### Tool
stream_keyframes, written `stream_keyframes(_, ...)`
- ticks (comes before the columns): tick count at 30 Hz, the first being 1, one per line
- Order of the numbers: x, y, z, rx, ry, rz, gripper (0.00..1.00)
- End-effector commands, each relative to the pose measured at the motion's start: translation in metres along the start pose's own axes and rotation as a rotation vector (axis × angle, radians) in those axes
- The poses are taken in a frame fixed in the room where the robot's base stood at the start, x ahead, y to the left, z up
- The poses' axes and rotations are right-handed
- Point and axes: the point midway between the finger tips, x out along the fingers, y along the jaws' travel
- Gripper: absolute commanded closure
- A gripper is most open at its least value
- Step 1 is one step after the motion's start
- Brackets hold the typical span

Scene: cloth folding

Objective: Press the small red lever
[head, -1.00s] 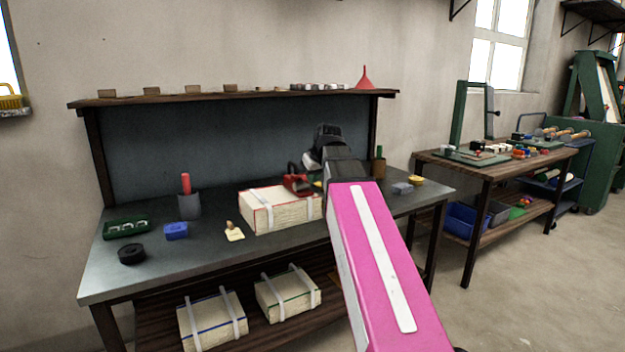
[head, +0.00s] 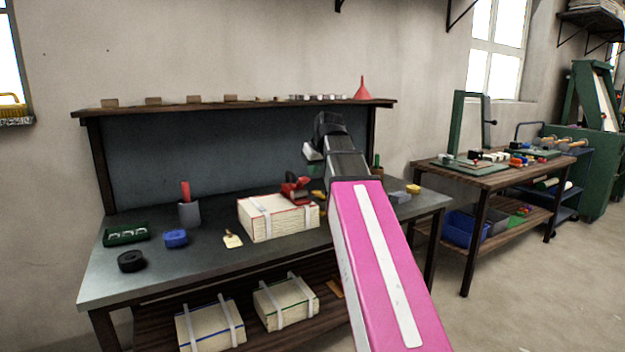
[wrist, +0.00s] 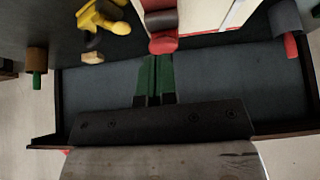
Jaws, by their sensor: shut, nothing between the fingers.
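A red device with a dark part (head: 296,186), which seems to carry the red lever, stands on the workbench behind the strapped paper block. In the wrist view its red piece (wrist: 163,44) lies just beyond my fingertips, with a black part (wrist: 160,20) past it. My gripper (head: 311,168) is above the device in the head view. Its green fingers (wrist: 155,60) are shut together and empty. I cannot tell whether they touch the red piece. My pink arm hides part of the bench to the right.
The strapped paper block (head: 278,218) is close to the device. A yellow object (wrist: 105,18) lies beside it in the wrist view. A grey cup (head: 189,213), blue block (head: 176,238) and black roll (head: 131,261) stand left. A shelf (head: 240,106) runs behind.

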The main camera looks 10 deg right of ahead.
Motion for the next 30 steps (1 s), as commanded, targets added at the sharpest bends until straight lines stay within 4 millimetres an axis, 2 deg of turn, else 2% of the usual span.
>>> stream_keyframes(6, -0.036, 0.000, 0.001, 0.000, 0.002, 0.000, 1.00)
stream_keyframes(13, -0.065, 0.000, 0.002, 0.000, 0.001, 0.000, 1.00)
stream_keyframes(19, -0.075, 0.000, 0.003, 0.000, 0.000, 0.000, 1.00)
stream_keyframes(30, -0.076, 0.000, 0.003, 0.000, -0.001, 0.000, 1.00)
